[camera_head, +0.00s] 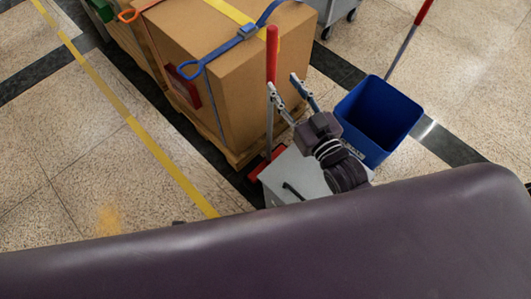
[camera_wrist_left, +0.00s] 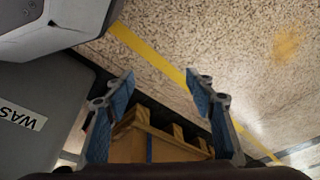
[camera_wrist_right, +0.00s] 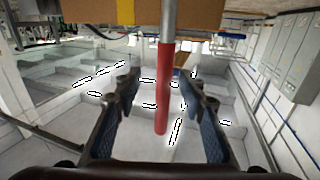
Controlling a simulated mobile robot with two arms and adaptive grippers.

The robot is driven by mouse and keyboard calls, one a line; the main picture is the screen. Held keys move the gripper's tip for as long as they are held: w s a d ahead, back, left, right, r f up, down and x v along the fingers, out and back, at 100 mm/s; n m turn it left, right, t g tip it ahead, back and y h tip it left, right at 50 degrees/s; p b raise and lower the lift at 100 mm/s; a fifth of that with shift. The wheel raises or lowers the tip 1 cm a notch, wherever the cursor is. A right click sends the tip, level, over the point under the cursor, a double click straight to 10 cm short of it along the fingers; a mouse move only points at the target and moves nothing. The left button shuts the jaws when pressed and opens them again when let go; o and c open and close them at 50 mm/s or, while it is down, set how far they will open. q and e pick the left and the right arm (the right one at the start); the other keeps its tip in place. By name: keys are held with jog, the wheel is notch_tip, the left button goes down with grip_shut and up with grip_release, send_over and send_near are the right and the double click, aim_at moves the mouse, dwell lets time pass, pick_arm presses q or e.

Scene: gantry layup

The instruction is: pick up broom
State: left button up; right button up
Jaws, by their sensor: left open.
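The broom (camera_head: 272,55) stands upright beside the cardboard box, with a red grip, a grey pole and a red head (camera_head: 265,163) on the floor. My right gripper (camera_head: 281,84) is open with its fingertips at the upper pole, just below the red grip. In the right wrist view the red grip of the broom (camera_wrist_right: 163,90) shows between the spread fingers, with gaps on both sides. My left gripper (camera_wrist_left: 160,80) is open and empty in the left wrist view, with floor and a box beyond it. It is not visible in the head view.
A strapped cardboard box (camera_head: 210,50) on a pallet stands left of the broom. A blue bin (camera_head: 378,115) is to the right, with another red-handled pole (camera_head: 410,38) behind it. A grey lidded bin (camera_head: 290,180) is below my right gripper. Floor at left is clear.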

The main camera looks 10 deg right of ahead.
aim_at(273, 74)
jog(key=x, duration=0.6)
jog(key=shift+s+a+r+b, duration=0.1)
jog(key=shift+a+r+b, duration=0.15)
jog(key=shift+a+b, duration=0.15)
jog(key=shift+w, duration=0.2)
pick_arm(q)
jog(key=r, duration=0.3)
jog(key=shift+d, duration=0.25)
jog(key=shift+f, duration=0.1)
pick_arm(e)
jog(key=shift+c, duration=0.5)
grip_shut()
pick_arm(q)
jog(key=shift+s+a+f, duration=0.15)
jog(key=shift+s+f, duration=0.1)
jog(key=shift+s, duration=0.05)
pick_arm(e)
jog(key=shift+r, duration=0.15)
